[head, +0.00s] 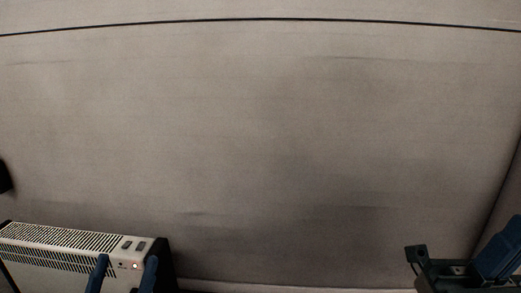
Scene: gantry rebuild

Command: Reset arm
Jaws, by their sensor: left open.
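My left gripper (127,261) shows at the bottom left. Its two blue fingers point up and stand apart, with nothing seen between them. They are in front of a white, vented, heater-like unit (60,240) and cover part of its front; I cannot tell if they touch it. At the bottom right corner a dark and blue part of my right arm (497,254) shows, cut off by the frame edge. Its fingertips cannot be made out.
The vented unit has dark ends, two dark switches and a small lit red light. A broad, plain grey-beige surface (260,130) fills most of the view, with a dark line across its top. A dark object (4,177) is cut off at the left edge.

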